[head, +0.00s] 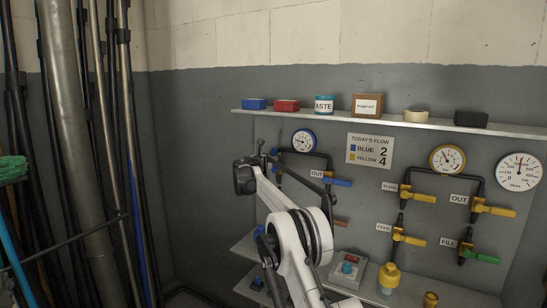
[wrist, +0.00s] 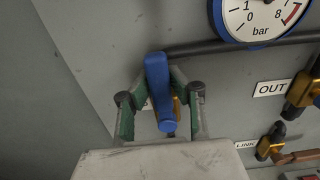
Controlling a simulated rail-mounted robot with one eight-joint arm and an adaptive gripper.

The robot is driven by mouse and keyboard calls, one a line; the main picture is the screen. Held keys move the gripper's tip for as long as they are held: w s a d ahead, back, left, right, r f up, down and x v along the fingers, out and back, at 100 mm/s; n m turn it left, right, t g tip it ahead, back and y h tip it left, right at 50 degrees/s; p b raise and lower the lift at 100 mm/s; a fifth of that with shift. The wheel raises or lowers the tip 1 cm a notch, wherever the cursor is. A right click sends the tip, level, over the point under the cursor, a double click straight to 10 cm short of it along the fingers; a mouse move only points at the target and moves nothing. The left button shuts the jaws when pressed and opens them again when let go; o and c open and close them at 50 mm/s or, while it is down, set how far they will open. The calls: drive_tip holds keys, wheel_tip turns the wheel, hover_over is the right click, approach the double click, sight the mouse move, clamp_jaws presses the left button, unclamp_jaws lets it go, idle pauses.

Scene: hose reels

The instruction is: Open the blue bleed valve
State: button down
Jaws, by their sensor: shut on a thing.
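In the wrist view, a blue valve lever (wrist: 157,85) sits between the two green-sided fingers of my gripper (wrist: 160,98), which is shut on it. The lever runs roughly up and down in that picture, with its rounded end toward me. A brass valve body shows partly behind it, and its label is almost wholly hidden by the fingers. In the head view my gripper (head: 262,158) is at the left end of the panel, left of the blue-rimmed gauge (head: 303,141); the held lever cannot be made out there.
Right of it is the OUT valve with a blue lever (head: 338,182), and below that the LINK valve (wrist: 271,143) with a brown lever. Yellow-handled valves (head: 423,197) stand further right. A shelf (head: 345,121) with boxes runs above. Tall pipes (head: 75,130) stand at far left.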

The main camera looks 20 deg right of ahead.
drive_tip(key=shift+f, duration=0.1)
drive_tip(key=c, duration=1.6)
unclamp_jaws()
drive_tip(key=shift+o, duration=0.2)
drive_tip(key=shift+a, duration=0.1)
drive_tip(key=v, duration=1.2)
